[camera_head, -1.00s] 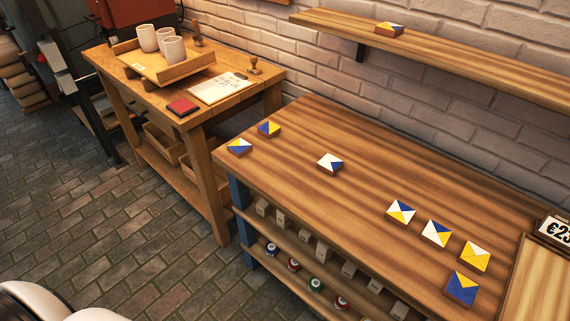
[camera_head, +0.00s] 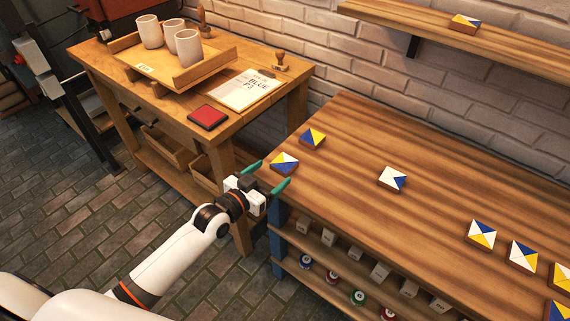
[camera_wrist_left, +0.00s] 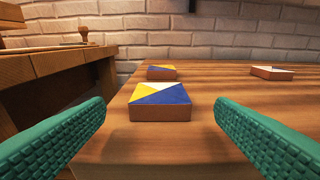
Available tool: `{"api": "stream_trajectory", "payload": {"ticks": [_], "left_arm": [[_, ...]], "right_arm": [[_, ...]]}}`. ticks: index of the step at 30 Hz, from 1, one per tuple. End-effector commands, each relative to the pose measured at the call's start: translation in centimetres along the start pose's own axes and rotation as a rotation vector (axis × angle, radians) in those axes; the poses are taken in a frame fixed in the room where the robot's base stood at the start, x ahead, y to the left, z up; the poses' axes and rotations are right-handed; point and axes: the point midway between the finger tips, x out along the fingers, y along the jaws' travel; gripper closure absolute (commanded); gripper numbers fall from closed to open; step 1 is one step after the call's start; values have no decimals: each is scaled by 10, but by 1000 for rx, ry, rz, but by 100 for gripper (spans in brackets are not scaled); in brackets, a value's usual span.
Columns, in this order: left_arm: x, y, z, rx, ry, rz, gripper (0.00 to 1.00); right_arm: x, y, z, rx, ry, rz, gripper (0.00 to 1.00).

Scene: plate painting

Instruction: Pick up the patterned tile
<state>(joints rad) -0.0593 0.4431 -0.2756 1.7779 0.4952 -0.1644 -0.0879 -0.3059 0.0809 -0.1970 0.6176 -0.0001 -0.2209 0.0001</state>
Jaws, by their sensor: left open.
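Several patterned tiles lie on the striped wooden table (camera_head: 345,145). The nearest to my left gripper (camera_head: 268,176) is a blue, white and yellow tile (camera_head: 284,163) at the table's left corner. In the left wrist view this tile (camera_wrist_left: 160,101) lies ahead, centred between the green fingers and beyond their tips. The left gripper is open and empty at the table's left edge. A second yellow and blue tile (camera_head: 313,138) lies just behind it. A white and blue tile (camera_head: 393,179) lies farther right. My right gripper is not in view.
More tiles lie at the right, such as one tile (camera_head: 481,234). Another tile (camera_head: 465,21) sits on the wall shelf (camera_head: 510,47). A side table (camera_head: 180,107) at left holds a tray (camera_head: 205,72) with cups, a red pad (camera_head: 207,117) and a paper (camera_head: 244,90).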

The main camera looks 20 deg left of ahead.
Motion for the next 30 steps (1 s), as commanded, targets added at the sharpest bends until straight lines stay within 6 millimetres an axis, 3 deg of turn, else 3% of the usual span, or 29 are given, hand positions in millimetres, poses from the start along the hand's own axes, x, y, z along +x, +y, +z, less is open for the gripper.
{"api": "stream_trajectory", "payload": {"ticks": [8,16,25,26,30], "left_arm": [[24,0,1,1,0,1,22],[62,-2,3,0,1,2,22],[68,-2,2,2,2,1,22],[68,-2,2,2,2,1,23],[68,-2,2,1,2,1,46]], "right_arm": [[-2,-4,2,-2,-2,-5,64],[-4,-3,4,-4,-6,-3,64],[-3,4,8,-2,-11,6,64],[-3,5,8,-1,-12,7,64],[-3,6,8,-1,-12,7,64]]}}
